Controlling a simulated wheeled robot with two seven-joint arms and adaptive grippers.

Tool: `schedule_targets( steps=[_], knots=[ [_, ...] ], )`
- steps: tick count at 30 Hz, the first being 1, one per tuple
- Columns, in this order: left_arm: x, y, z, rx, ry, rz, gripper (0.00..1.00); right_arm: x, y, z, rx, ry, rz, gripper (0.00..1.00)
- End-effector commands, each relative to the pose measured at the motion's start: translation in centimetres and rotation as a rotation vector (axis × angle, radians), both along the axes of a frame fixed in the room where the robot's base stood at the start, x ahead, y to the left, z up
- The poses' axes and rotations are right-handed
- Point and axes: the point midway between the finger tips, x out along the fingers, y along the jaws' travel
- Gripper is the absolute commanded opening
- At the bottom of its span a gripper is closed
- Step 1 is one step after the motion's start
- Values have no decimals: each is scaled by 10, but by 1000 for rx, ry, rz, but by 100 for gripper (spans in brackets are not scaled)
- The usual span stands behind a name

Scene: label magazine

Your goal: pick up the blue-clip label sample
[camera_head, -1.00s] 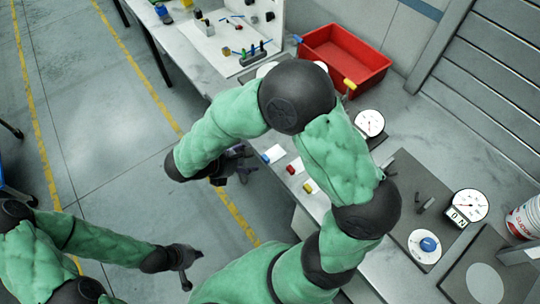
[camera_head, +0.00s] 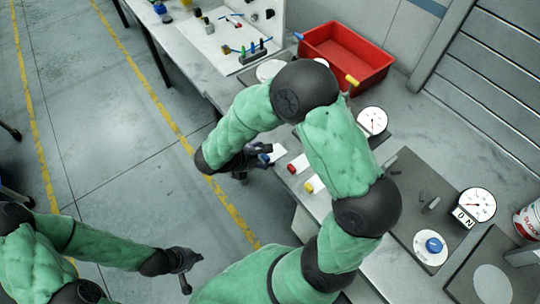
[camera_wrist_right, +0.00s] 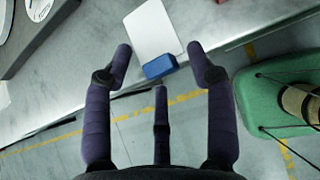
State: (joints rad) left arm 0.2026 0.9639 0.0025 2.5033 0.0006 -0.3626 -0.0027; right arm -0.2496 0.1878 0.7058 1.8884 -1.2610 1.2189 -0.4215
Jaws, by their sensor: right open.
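The blue-clip label sample is a white card (camera_wrist_right: 152,28) with a blue clip (camera_wrist_right: 160,66) on its near end, lying at the workbench edge. In the head view its card (camera_head: 278,152) shows just beyond my right gripper (camera_head: 258,158). In the right wrist view my right gripper (camera_wrist_right: 158,58) is open and empty. Its two outer fingertips lie to either side of the blue clip in the picture, and the third finger is below it. I cannot tell the height gap. My left gripper (camera_head: 183,270) hangs over the floor, away from the bench; its jaws are too small to read.
A red-clip sample (camera_head: 293,168) and a yellow-clip sample (camera_head: 309,187) lie along the same bench edge. A red bin (camera_head: 345,58) stands at the back, with a round dial (camera_head: 372,120) nearer. My right arm covers part of the bench.

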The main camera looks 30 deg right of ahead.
Motion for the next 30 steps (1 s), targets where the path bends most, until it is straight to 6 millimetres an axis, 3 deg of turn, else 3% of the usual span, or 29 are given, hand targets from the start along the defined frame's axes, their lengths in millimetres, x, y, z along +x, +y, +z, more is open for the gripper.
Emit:
schedule_targets(
  steps=[5,9,10,23,30],
  knots=[
    [0,0,1,0,0,0,0,0,0,1,0,0,0,57],
    [0,0,1,0,0,0,0,0,0,1,0,0,0,17],
    [0,0,1,0,0,0,0,0,0,1,0,0,0,16],
    [0,0,2,0,0,0,0,0,0,4,0,-1,0,15],
    [0,0,12,0,0,0,0,0,0,28,0,-2,-1,15]
  ],
)
